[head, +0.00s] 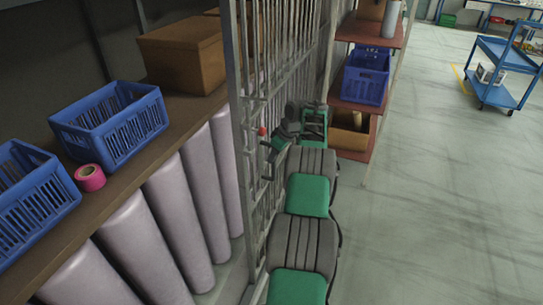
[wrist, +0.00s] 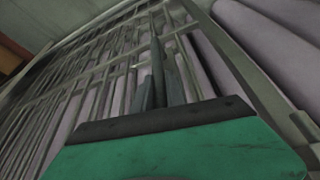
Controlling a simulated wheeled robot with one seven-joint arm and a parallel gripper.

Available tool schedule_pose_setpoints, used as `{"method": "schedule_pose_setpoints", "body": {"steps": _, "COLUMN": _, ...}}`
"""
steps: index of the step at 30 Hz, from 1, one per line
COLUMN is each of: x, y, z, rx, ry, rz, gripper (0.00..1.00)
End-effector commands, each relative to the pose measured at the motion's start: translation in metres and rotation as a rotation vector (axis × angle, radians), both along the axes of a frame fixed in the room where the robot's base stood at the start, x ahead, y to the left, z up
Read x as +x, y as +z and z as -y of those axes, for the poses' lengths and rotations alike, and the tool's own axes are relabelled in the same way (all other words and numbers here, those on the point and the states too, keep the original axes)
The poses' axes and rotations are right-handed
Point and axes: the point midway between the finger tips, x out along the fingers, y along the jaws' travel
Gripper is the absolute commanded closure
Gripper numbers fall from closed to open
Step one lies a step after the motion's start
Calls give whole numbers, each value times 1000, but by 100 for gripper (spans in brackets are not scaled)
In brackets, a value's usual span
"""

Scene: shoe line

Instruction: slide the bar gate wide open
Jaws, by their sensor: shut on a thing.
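The bar gate (head: 250,195) is a grey metal frame of upright bars and crossbars. It stands in front of part of the shelving, left of my arm in the head view, and also fills much of the wrist view (wrist: 98,75). The shelf bay to its left is uncovered. My gripper (head: 270,147) is at the gate's front face, close to its left upright. In the wrist view the dark fingers of my gripper (wrist: 160,88) are closed around a thin upright bar, which looks like the gate's handle. The exact contact is partly hidden by the fingers.
The uncovered bay holds blue crates (head: 112,128), a pink tape roll (head: 90,178), a brown box (head: 183,55) and pale rolls (head: 172,205) below. Shelves with a blue bin (head: 366,77) stand beyond the gate. Floor at right is clear up to a blue cart (head: 500,72).

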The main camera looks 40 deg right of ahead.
Motion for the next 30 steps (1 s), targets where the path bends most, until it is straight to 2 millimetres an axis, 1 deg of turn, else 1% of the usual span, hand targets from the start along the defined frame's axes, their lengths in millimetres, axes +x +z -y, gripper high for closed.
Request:
{"method": "schedule_pose_setpoints", "body": {"steps": 2, "x": 2, "y": 2, "z": 0, "rx": -3, "ry": 2, "rz": 6, "gripper": 100}}
{"method": "schedule_pose_setpoints", "body": {"steps": 3, "x": 2, "y": 2, "z": 0, "rx": -3, "ry": 2, "rz": 6, "gripper": 83}}
{"method": "schedule_pose_setpoints", "body": {"steps": 11, "x": 0, "y": 1, "z": 1, "rx": -2, "ry": -2, "rz": 3, "gripper": 62}}
{"method": "schedule_pose_setpoints", "body": {"steps": 17, "x": 0, "y": 1, "z": 1, "rx": -1, "ry": -2, "rz": 2, "gripper": 62}}
{"method": "schedule_pose_setpoints", "body": {"steps": 20, "x": -1, "y": 5, "z": 1, "rx": -2, "ry": 0, "rz": 4, "gripper": 62}}
{"method": "schedule_pose_setpoints", "body": {"steps": 23, "x": -7, "y": 19, "z": 3, "rx": -4, "ry": -1, "rz": 4, "gripper": 62}}
{"method": "schedule_pose_setpoints", "body": {"steps": 27, "x": -18, "y": 47, "z": 6, "rx": -4, "ry": -1, "rz": 5, "gripper": 62}}
{"method": "schedule_pose_setpoints", "body": {"steps": 30, "x": -24, "y": 64, "z": 7, "rx": -2, "ry": -1, "rz": 4, "gripper": 62}}
